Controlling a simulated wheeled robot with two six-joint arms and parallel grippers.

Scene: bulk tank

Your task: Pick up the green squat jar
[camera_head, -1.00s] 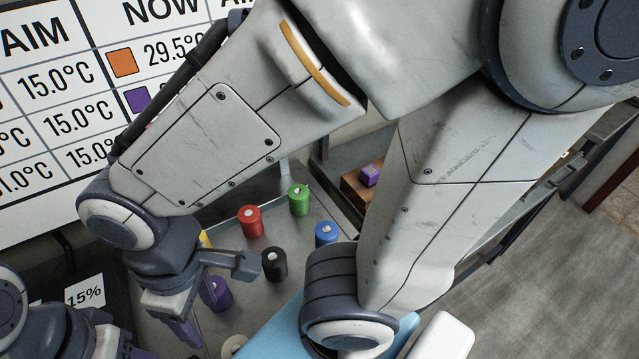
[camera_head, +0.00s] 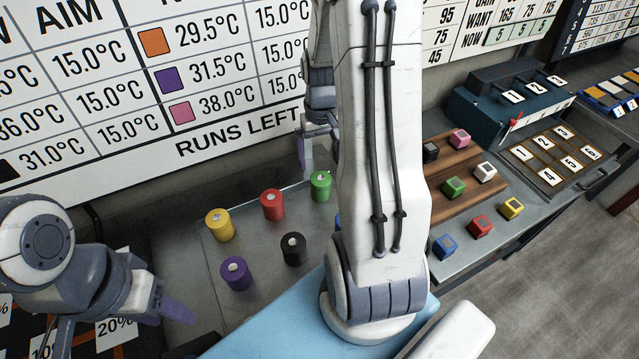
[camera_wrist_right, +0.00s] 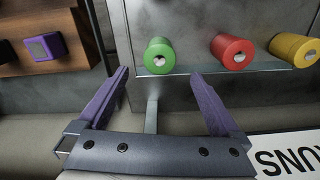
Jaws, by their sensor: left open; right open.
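The green squat jar (camera_head: 321,186) stands upright at the back edge of the grey metal tray, just left of my right arm. It also shows in the right wrist view (camera_wrist_right: 158,57), ahead of the fingertips and between their lines. My right gripper (camera_wrist_right: 160,76) is open and empty, with purple fingers apart and short of the jar. In the head view the right gripper (camera_head: 318,150) is behind and above the jar, partly hidden by my arm. My left gripper (camera_head: 166,299) is open and empty at the lower left, away from the jar.
A red jar (camera_head: 272,204), yellow jar (camera_head: 220,224), black jar (camera_head: 293,248) and purple jar (camera_head: 236,272) stand near it. A blue jar (camera_head: 337,222) is mostly hidden by my arm. Colored cubes sit on a wooden board (camera_head: 447,203) and bench to the right. A wall board rises behind.

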